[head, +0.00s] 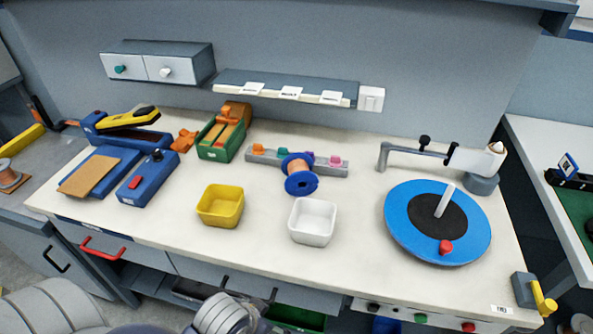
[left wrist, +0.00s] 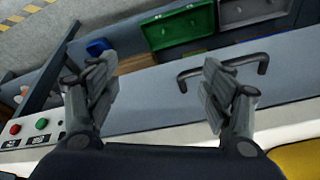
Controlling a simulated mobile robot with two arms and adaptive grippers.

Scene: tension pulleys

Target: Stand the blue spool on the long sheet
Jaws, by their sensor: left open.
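The blue spool (head: 301,184) has blue flanges and a copper-coloured winding. It seems to lie on its side on the white worktop, one flange towards me, in front of a grey rail (head: 325,166) with coloured pegs. I cannot tell for sure which thing is the long sheet; a tan sheet (head: 88,177) lies on a blue block at the left. My left gripper (left wrist: 158,85) is open and empty in the left wrist view, over the bench's front edge and a drawer handle. Its fingers do not show in the head view. My right gripper is not in view.
A yellow bowl (head: 220,206) and a white bowl (head: 313,222) stand in front of the spool. A blue turntable (head: 405,232) with a red knob is at the right. Blue and green devices crowd the back left. Worktop between the white bowl and turntable is clear.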

